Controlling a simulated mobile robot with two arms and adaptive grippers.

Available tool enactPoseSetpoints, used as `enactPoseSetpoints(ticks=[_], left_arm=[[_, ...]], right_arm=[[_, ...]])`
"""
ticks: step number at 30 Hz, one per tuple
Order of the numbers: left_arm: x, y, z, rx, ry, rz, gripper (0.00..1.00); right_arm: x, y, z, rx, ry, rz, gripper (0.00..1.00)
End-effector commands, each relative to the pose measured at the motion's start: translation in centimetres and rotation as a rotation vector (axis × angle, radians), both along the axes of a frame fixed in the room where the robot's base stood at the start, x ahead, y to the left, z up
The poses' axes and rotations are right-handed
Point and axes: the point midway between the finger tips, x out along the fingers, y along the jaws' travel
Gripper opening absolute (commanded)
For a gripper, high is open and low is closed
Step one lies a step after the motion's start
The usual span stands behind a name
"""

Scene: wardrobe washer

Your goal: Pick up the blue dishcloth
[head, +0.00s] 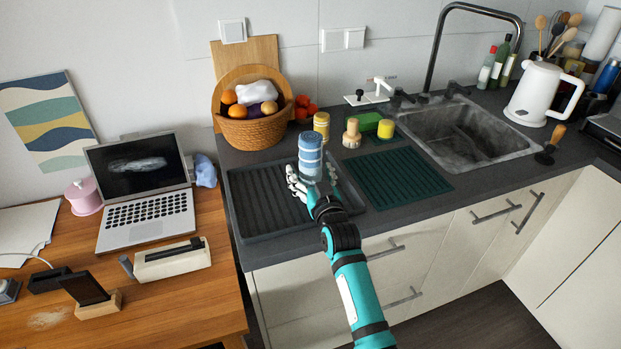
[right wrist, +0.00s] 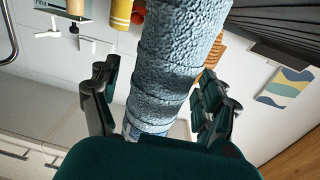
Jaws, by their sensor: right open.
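A blue, towel-textured roll with paler bands, which looks like the blue dishcloth (head: 311,152), stands upright on the dark ribbed drying tray (head: 258,222). In the right wrist view the dishcloth (right wrist: 172,65) fills the middle between the fingers. My right gripper (head: 313,181) is open, with one finger on each side of the dishcloth's lower part. In the right wrist view the gripper (right wrist: 160,100) shows a gap beside the left finger; contact on the right side is unclear. The gripper hides part of the dishcloth's base. My left gripper is not in view.
A wicker fruit basket (head: 256,132) stands behind the tray. A yellow cylinder (head: 321,125) is close behind the dishcloth, and a wooden-topped brush (head: 352,134) is to its right. A dark green mat (head: 400,178) lies right of the tray, before the sink (head: 470,135).

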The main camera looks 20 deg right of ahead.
Motion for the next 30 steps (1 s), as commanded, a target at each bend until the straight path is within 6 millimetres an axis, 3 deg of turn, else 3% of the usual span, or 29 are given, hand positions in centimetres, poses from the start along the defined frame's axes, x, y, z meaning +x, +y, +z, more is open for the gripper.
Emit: enactPoseSetpoints(ticks=[7, 23, 30], left_arm=[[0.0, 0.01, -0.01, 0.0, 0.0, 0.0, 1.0], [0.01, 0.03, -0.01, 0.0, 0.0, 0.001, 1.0], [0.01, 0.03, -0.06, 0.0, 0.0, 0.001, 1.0]], right_arm=[[0.1, -0.01, -0.03, 0.0, 0.0, 0.0, 0.76], [0.08, 0.0, 0.03, 0.0, -0.001, 0.0, 0.1], [0.09, 0.01, 0.27, 0.0, -0.002, 0.0, 0.1]])
